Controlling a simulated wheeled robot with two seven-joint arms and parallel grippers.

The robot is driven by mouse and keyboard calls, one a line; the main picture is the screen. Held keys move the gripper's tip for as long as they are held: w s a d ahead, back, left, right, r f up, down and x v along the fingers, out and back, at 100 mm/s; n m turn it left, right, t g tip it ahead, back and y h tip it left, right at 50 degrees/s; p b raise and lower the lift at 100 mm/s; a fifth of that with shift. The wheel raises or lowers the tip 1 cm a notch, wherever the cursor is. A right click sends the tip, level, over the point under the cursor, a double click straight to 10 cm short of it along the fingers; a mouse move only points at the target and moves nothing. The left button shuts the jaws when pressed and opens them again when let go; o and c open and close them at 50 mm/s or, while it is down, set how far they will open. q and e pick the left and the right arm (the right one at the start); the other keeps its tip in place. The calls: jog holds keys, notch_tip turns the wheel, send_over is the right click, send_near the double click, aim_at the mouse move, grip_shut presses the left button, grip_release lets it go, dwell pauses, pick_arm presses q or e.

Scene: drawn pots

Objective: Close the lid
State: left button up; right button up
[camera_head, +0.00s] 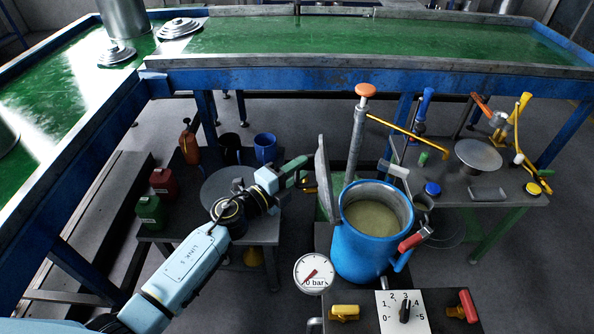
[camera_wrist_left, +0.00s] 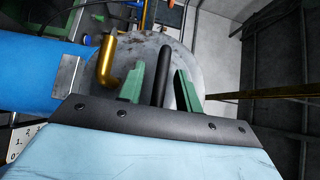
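The blue pot (camera_head: 347,250) stands on the bench at right of centre, its mouth open with murky liquid inside. Its grey lid (camera_head: 322,175) stands upright at the pot's left rim, seen nearly edge-on. My left gripper (camera_head: 302,172) is at the lid's outer face, left of it. In the left wrist view the lid (camera_wrist_left: 215,65) is a grey disc with a dark bar handle (camera_wrist_left: 162,75) and a bent brass pipe (camera_wrist_left: 108,62). The green fingers are apart, one on each side of the handle, with gaps visible. My right gripper is out of view.
A pressure gauge (camera_head: 313,273) and a dial panel (camera_head: 403,312) sit at the pot's front. A pump-like post (camera_head: 356,140) with an orange knob stands behind the pot. A left side table holds a red can (camera_head: 163,184), a green can (camera_head: 149,211) and a blue mug (camera_head: 265,147).

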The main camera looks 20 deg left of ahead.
pick_arm(q)
grip_shut()
jog(key=shift+r, duration=0.1)
dwell(0.3)
